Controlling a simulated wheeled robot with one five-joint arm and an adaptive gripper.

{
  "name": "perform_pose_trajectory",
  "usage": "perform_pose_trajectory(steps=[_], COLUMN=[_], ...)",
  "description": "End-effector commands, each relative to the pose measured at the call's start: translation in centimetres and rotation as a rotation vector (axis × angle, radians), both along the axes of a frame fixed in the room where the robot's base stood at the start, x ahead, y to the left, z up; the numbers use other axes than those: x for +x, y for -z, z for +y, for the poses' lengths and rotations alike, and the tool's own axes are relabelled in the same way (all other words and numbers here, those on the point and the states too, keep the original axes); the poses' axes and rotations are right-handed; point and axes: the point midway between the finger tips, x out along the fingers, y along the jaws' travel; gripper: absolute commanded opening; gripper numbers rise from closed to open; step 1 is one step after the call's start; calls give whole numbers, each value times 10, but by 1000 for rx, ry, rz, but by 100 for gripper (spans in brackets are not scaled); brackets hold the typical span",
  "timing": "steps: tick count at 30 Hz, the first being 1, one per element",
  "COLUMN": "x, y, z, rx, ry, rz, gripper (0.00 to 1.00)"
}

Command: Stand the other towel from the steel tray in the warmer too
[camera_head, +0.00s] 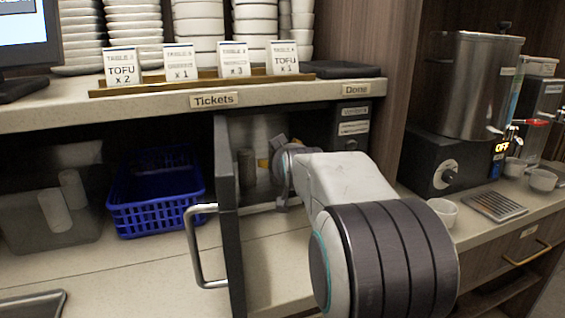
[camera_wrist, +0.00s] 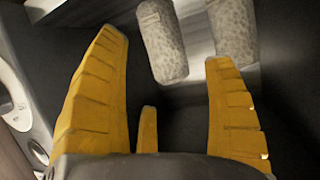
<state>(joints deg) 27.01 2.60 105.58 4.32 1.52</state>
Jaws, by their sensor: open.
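The warmer stands under the counter with its dark door (camera_head: 228,225) swung open. My gripper (camera_head: 267,158) is inside the opening, partly hidden by my arm. In the wrist view its yellow fingers (camera_wrist: 165,50) are spread wide, with no towel gripped. One speckled grey-beige rolled towel (camera_wrist: 163,42) shows beyond the gap between the fingers. A second similar roll (camera_wrist: 232,35) shows behind the right fingertip; I cannot tell whether it is a reflection. In the head view one brownish towel (camera_head: 246,168) stands upright just inside the door. The steel tray (camera_head: 35,303) shows only a corner; its contents are out of view.
A blue basket (camera_head: 157,206) and a grey bin (camera_head: 45,225) holding pale rolls stand left of the door. The door handle (camera_head: 197,248) juts left. A small white cup (camera_head: 442,212) and a steel urn (camera_head: 474,85) are on the right. The counter before the basket is clear.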

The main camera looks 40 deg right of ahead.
Motion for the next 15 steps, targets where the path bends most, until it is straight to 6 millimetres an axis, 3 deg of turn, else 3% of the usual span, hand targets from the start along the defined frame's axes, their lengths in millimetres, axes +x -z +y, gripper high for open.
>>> perform_pose_trajectory(steps=[6,15], x=[-27,-46], y=[-13,-22], z=[14,24], rx=[0,0], ry=[0,0], rz=[-1,0], gripper=[76,76])
